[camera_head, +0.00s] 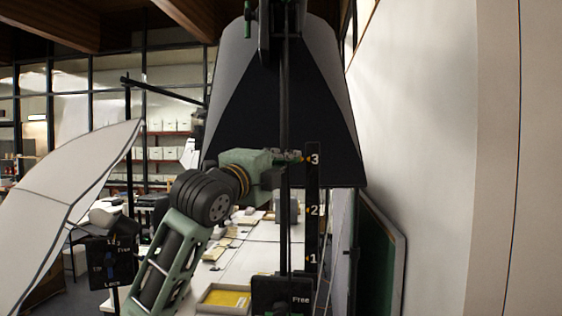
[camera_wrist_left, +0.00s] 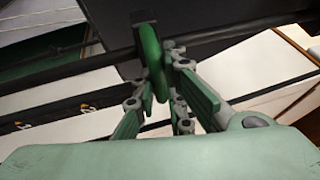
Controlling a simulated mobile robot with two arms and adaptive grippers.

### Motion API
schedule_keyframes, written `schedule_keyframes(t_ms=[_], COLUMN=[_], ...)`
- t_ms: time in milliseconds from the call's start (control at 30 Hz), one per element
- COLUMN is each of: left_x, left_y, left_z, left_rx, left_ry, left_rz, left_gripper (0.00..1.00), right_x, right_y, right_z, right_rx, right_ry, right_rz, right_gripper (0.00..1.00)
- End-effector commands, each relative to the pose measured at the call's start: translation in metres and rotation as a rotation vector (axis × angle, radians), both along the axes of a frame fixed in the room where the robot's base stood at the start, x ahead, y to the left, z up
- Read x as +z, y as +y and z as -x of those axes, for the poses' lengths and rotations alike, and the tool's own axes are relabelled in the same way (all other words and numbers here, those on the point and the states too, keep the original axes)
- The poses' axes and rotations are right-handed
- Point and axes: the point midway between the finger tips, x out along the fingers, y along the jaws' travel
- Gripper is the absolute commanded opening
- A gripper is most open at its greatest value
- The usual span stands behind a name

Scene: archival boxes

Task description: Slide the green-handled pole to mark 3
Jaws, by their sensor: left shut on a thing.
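The black pole (camera_head: 284,90) stands upright in the head view, beside a dark scale board (camera_head: 312,185) with marks 1, 2 and 3 from bottom to top. My left gripper (camera_head: 288,156) is at the pole, about level with mark 3 (camera_head: 314,159). In the left wrist view, the green handle (camera_wrist_left: 151,60) lies between the fingers of my left gripper (camera_wrist_left: 160,85), which is shut on it. In the head view the gripper mostly hides the handle. My right gripper is in neither view.
A black softbox (camera_head: 325,95) hangs behind the pole. A box marked Free (camera_head: 282,296) sits at the pole's foot; another lever box (camera_head: 110,262) is at left beside a white panel (camera_head: 70,200). Long white tables (camera_head: 240,265) stand behind. A pale wall (camera_head: 430,150) closes the right.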

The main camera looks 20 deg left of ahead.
Motion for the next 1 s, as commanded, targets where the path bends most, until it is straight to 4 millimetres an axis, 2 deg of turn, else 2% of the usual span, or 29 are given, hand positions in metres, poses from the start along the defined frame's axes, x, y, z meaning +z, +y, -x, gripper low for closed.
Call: schedule_keyframes(t_ms=[33, 100, 133, 333, 733, 867, 1000], left_x=[0.007, 0.007, 0.008, 0.007, 0.003, -0.001, -0.006], left_y=[0.002, 0.002, 0.002, 0.002, 0.002, 0.004, 0.008], left_z=[0.002, 0.003, 0.003, 0.002, 0.007, 0.025, 0.055], left_rx=[0.004, 0.004, 0.004, 0.002, 0.002, 0.003, 0.004], left_ry=[-0.016, -0.017, -0.018, -0.015, -0.01, -0.012, -0.012], left_rz=[-0.002, -0.001, -0.001, -0.001, -0.001, -0.003, -0.005], left_gripper=[0.0, 0.0, 0.12, 0.3, 0.3, 0.3, 0.3], right_x=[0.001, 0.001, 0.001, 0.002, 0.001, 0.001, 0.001], right_y=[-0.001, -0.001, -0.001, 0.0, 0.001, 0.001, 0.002], right_z=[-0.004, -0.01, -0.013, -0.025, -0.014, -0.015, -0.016], right_rx=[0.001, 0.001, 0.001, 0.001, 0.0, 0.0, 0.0], right_ry=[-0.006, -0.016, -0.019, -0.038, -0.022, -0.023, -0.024], right_rz=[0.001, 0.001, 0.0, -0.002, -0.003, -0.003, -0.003], right_gripper=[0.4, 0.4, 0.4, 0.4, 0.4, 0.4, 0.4])
